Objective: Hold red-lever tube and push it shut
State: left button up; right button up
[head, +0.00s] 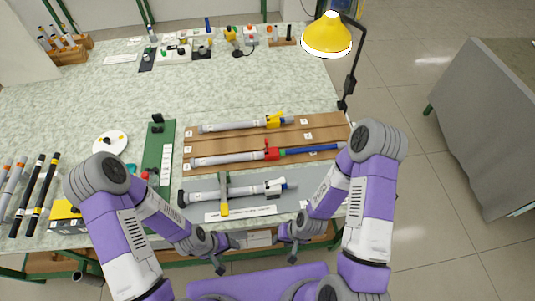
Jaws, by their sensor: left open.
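The red-lever tube (225,159) is a grey tube lying across the brown board, with a red lever (271,153) at its right end. A blue rod (312,149) extends from that end to the right. My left gripper (220,256) is open at the front edge of the table, below and apart from the tube. My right gripper (291,249) is also near the front edge, to the right of the left one and clear of the tubes. Its fingers are too small to tell open from shut.
A yellow-lever tube (232,126) lies behind on the brown board (210,140). A white-lever tube (245,190) lies in front on a grey mat, crossed by a yellow-ended bar (224,207). A yellow lamp (327,34) stands at the back right. Black rods lie left.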

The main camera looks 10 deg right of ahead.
aim_at(339, 145)
jog(key=u, duration=1.85)
jog(key=k, duration=0.9)
jog(key=z, duration=1.95)
jog(key=i, duration=0.35)
jog(key=u, duration=0.05)
